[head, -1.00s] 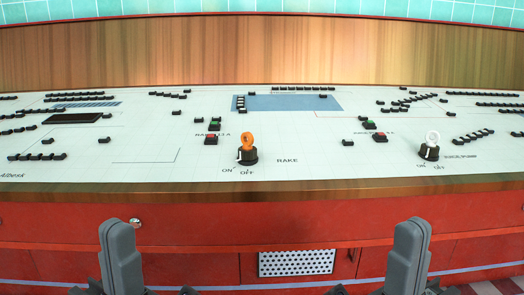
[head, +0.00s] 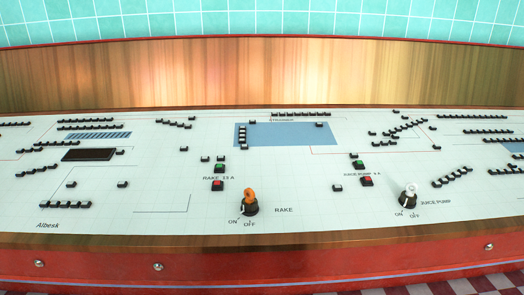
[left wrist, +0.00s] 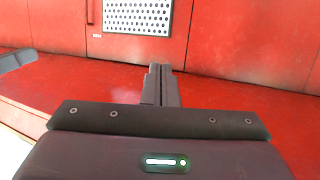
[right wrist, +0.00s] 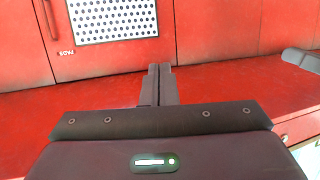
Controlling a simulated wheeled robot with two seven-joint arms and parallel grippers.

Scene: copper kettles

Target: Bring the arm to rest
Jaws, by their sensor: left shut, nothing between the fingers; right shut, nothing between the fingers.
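My left gripper (left wrist: 161,84) shows in the left wrist view with its fingers together and nothing between them. It points at the red front of the desk, below the panel. My right gripper (right wrist: 158,84) shows in the right wrist view, also shut and empty, facing the same red front. Neither gripper shows in the head view. The control panel (head: 300,185) carries an orange-topped RAKE switch (head: 249,200) and a white-topped JUICE PUMP switch (head: 408,195), each set between ON and OFF labels. Neither gripper touches anything.
The red desk front (head: 250,265) has a wooden edge (head: 300,240) above it. A perforated white plate (left wrist: 138,16) is set in the red front, also seen in the right wrist view (right wrist: 113,18). Several small black levers and red and green buttons stand on the panel.

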